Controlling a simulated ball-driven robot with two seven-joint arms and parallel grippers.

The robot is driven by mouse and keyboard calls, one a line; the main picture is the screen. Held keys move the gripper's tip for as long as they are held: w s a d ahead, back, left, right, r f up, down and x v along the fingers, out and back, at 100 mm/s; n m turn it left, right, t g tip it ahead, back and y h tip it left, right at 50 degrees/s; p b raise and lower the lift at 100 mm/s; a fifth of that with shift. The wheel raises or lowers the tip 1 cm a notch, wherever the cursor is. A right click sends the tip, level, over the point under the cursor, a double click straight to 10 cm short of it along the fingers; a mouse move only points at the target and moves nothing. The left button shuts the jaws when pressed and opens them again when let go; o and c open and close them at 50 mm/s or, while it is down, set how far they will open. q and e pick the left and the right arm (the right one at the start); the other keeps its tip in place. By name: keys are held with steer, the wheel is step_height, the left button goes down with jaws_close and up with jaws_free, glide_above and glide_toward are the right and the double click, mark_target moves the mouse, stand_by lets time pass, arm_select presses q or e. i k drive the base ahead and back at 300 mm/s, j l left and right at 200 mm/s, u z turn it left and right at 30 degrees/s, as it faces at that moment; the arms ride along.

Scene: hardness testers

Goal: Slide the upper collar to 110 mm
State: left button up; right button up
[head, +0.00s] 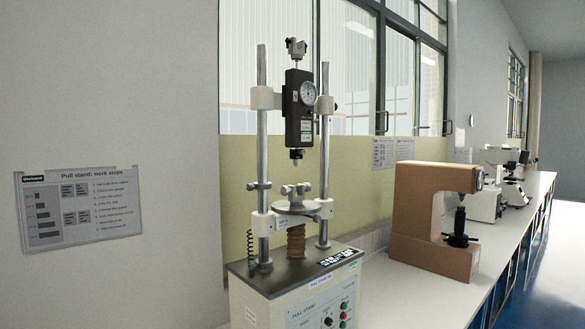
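The pull stand (292,292) stands on the bench with two upright steel posts. A small grey collar with side knobs (259,186) sits around the left post (262,150), above the lower crosshead (297,207) and well below the gauge's white clamp (262,98). I take it as the upper collar, but I see no label on it. No millimetre scale is readable, so I cannot tell its height. A black force gauge with a round dial (308,93) is held between the posts. Neither of my grippers is in view.
A coiled spring (250,250) stands by the left post's foot, and a brown bellows (296,241) is under the crosshead. A brown tester (432,218) stands to the right, with white testers (487,204) beyond. A work-steps sign (78,208) hangs on the left wall.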

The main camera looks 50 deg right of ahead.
mark_target(269, 185)
steer(key=z, duration=1.5)
